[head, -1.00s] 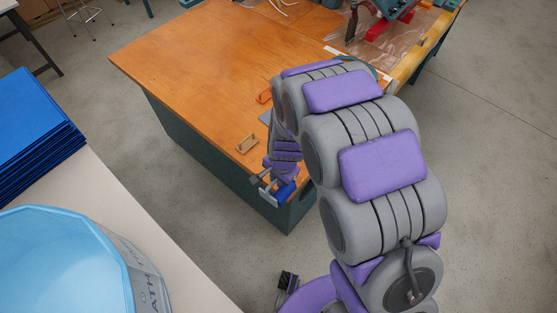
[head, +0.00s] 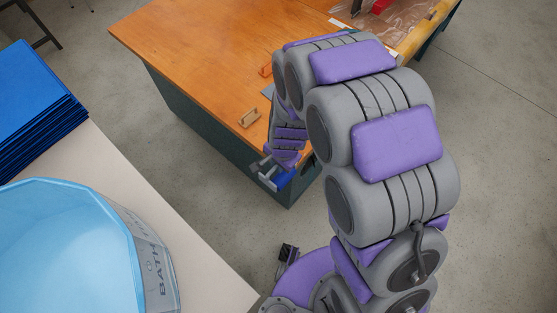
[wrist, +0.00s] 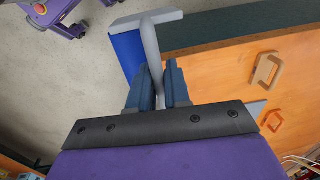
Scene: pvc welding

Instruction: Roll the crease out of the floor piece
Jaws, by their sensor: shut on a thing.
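My gripper (head: 277,162) is shut on a grey and blue hand tool (head: 283,179), which looks like a roller. In the wrist view, the fingers (wrist: 158,78) pinch the tool's grey stem (wrist: 151,50). A grey crossbar tops the stem and a blue part (wrist: 127,57) lies on its left. The tool is in the air at the near edge of the wooden bench. I cannot single out the floor piece or a crease in any view. A stack of dark blue sheets (head: 35,95) lies at the left.
The wooden bench (head: 190,60) has a small wooden handle (head: 249,117) near its edge and an orange item (head: 265,70) beside my arm. A pale table (head: 145,190) at lower left bears the blue stack and a light blue tub (head: 65,250). Bare floor lies between them.

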